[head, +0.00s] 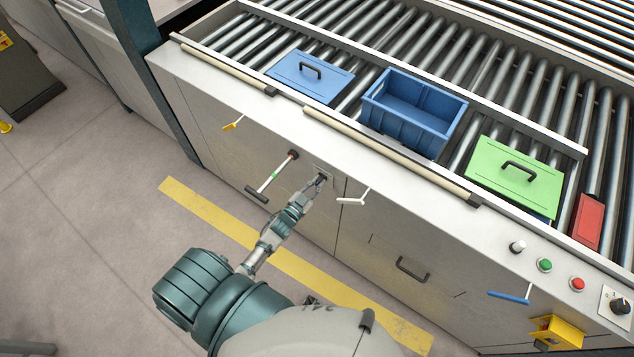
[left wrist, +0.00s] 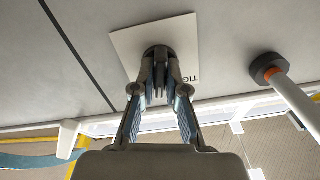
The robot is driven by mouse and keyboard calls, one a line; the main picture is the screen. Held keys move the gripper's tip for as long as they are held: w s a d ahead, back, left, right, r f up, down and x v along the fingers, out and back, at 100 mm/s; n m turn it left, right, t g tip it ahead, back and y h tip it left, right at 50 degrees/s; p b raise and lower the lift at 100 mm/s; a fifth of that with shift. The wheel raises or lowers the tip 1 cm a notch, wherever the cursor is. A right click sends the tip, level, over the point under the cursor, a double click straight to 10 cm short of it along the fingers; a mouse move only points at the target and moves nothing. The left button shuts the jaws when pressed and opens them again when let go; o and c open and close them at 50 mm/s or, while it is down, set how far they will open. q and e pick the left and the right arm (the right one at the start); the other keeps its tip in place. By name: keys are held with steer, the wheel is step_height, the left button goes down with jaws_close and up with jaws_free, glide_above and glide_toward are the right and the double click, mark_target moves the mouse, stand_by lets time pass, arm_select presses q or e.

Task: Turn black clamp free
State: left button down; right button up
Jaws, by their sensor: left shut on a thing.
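The black clamp (head: 322,176) is on the front panel of the machine, just left of a vertical panel seam. In the left wrist view the black clamp (left wrist: 158,52) stands out from a white label plate with dark lettering, partly cut off. My left gripper (head: 318,182) has its fingers around the clamp. In the left wrist view the left gripper (left wrist: 160,68) is shut on it, fingertips on both sides. The fingers hide much of the clamp, so its turn angle is unclear. My right gripper is not in view.
A white T-handle (head: 272,179) sits left of the clamp; a white lever (head: 352,200) is close on its right. A yellow lever (head: 233,123), a blue lever (head: 508,296) and a black pull handle (head: 411,268) share the panel. A blue crate (head: 412,103) stands above on rollers.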

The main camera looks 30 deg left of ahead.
arm_select(q)
steer(key=m, duration=0.3)
steer(key=f+m, duration=0.1)
steer(key=m, duration=0.1)
steer(key=shift+s+m, duration=0.2)
steer(key=shift+m, duration=0.2)
stand_by(0.4)
steer(key=c, duration=1.4)
jaws_free()
steer(key=shift+o, duration=1)
steer(key=shift+r, duration=0.1)
steer(key=shift+w+r, duration=0.1)
steer(key=s+a, duration=0.1)
steer(key=s, duration=1.1)
